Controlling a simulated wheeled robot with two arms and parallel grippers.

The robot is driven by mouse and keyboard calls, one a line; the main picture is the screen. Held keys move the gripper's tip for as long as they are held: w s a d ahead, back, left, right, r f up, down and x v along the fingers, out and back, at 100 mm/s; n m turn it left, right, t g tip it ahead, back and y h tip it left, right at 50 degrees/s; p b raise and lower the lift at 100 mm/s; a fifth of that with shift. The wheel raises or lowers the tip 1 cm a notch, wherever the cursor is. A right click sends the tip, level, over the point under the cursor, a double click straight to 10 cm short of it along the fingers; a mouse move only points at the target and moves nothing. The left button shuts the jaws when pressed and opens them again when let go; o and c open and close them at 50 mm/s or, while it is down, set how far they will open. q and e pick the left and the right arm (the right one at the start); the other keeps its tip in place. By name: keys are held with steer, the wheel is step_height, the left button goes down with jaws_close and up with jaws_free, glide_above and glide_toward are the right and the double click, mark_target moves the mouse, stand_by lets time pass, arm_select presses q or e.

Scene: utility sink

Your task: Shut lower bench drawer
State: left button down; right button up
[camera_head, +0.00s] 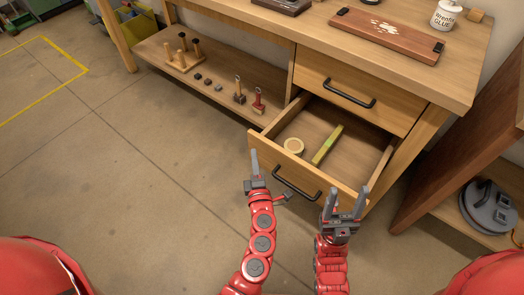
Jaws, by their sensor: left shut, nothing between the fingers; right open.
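The lower bench drawer (345,184) stands pulled out from the wooden workbench, below the closed upper drawer (352,92). My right gripper (345,204) is open and empty, near the right part of the drawer front, to the right of the handle.
A lower shelf (226,72) to the left holds a peg block, small dark pieces and brushes. The bench top (400,75) bears a board and a glue bottle (446,14). A wooden shelf unit (440,190) stands close on the right.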

mark_target(261, 141)
arm_select(q)
steer(key=shift+w+d, duration=1.15)
steer(key=shift+w, duration=0.25)
